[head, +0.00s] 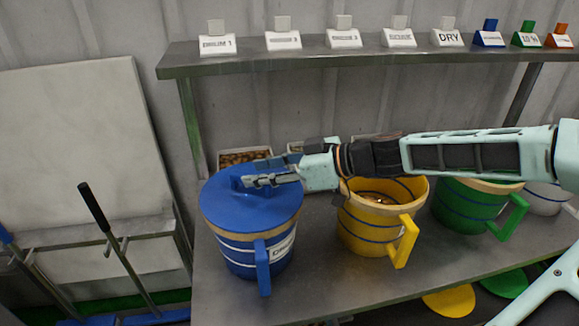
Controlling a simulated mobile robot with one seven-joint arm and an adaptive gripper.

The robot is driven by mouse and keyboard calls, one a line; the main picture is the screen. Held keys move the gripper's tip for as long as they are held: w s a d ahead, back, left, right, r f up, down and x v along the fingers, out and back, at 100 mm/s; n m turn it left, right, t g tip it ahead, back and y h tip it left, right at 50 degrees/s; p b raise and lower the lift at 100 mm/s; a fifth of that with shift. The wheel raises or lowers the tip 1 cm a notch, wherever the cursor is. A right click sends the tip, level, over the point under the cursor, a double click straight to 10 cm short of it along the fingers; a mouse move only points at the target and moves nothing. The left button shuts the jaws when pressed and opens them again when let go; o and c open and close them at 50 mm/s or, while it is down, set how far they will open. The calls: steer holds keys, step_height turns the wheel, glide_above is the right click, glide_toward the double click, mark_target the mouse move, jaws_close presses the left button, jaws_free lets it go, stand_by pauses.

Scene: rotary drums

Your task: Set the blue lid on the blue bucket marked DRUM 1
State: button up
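The blue lid (237,208) lies over the mouth of the blue bucket (236,258), roughly level and centred. The bucket's tan rim shows as a thin band under the lid's front edge; I cannot tell if the lid is fully seated. The bucket stands upright on the metal table, its blue handle towards me. Its white label is turned to the right and its writing is too small to read surely. My gripper (252,176) reaches in from the right, with its grey fingers at the top middle of the lid. The lid's grip is mostly hidden, so I cannot tell whether the fingers hold it.
A yellow bucket (364,226), open with contents, and a green bucket (466,208) stand to the right under my arm. A metal shelf (330,61) with small signs runs behind. Yellow (450,301) and green (504,283) lids lie lower right. Long-handled tools (122,256) stand left.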

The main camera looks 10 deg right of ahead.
steer(key=v, duration=0.9)
